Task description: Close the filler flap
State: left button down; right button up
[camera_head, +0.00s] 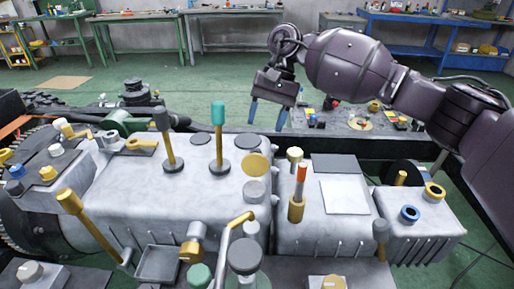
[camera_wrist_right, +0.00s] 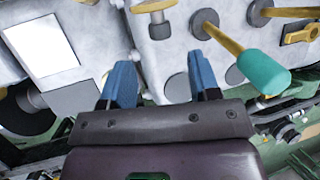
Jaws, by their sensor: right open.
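The filler flap appears to be the round gold disc (camera_head: 256,165) on top of the grey housing (camera_head: 130,195). In the head view it stands raised at a tilt, just behind a round grey part (camera_head: 254,191). In the right wrist view a gold disc edge (camera_wrist_right: 152,5) shows at the top, ahead of my fingers. My right gripper (camera_head: 267,115) is open and empty, with blue fingers pointing down, above and behind the flap, apart from it. Its two fingers (camera_wrist_right: 160,78) show spread apart in the right wrist view. My left gripper is not in view.
A teal-knobbed lever (camera_head: 217,112) and a dark-knobbed lever (camera_head: 162,120) stand left of the flap. A white plate (camera_head: 345,196) lies to the right. Space above the housing is mostly free.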

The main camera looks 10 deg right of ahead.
aim_at(257, 149)
jog(key=x, duration=0.7)
jog(key=shift+f, duration=0.3)
grip_shut()
